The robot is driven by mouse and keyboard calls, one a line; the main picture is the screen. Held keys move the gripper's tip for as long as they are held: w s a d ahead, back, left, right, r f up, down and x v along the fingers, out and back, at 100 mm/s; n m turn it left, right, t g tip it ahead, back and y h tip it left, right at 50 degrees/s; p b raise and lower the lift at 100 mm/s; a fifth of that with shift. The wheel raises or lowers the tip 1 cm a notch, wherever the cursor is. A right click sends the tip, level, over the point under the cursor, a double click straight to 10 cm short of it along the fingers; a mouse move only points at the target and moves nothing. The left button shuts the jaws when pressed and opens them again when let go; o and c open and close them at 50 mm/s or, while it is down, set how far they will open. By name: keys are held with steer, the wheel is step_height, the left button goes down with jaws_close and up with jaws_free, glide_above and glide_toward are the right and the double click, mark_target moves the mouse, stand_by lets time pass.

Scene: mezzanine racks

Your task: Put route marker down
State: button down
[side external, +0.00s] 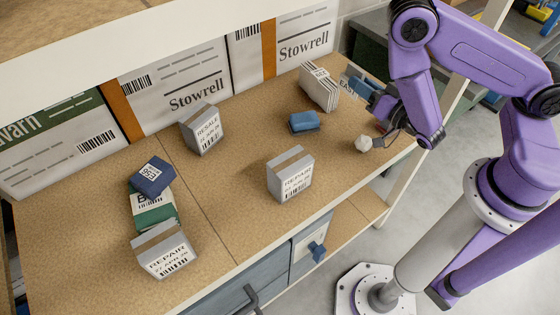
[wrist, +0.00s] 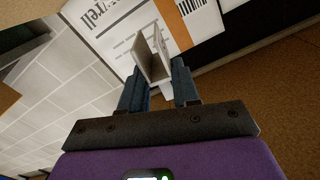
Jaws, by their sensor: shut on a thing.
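The route marker (side external: 345,82) is a small pale folded card with dark lettering that seems to start "EAS". In the side external view it is at the right rear of the shelf top, partly hidden by my gripper (side external: 364,90). My blue fingers are shut on it. In the wrist view the folded marker (wrist: 152,58) stands out between the fingertips of my gripper (wrist: 159,76), its two panels meeting at an angle. I cannot tell whether its lower edge touches the shelf.
The brown shelf top (side external: 235,190) holds a striped stack (side external: 319,87) left of the marker, a blue block (side external: 304,123), a crumpled white ball (side external: 363,144) and several labelled boxes, one marked REPAIR (side external: 290,176). Large Stowrell cartons (side external: 180,75) line the back. The middle is mostly clear.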

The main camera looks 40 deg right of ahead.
steer(key=s+a+f+n+g+y, duration=0.1)
steer(key=s+a+n+g+y, duration=0.3)
steer(key=a, duration=1)
steer(key=s+a+n+g+y, duration=0.4)
steer(key=s+a+n+y, duration=0.3)
steer(key=a, duration=0.8)
steer(key=s+y, duration=0.3)
steer(key=y, duration=0.1)
steer(key=shift+s+f, duration=0.35)
steer(key=shift+f, duration=0.05)
steer(key=w+a+f, duration=0.2)
steer(key=a+f, duration=0.1)
steer(key=w+a+f, duration=0.3)
steer(key=a, duration=0.1)
steer(key=w+a+f, duration=0.3)
steer(key=shift+w+a+f, duration=0.15)
steer(key=shift+w+a, duration=0.1)
steer(key=shift+a, duration=0.05)
steer(key=shift+w+a+f, duration=0.15)
steer(key=shift+f, duration=1.5)
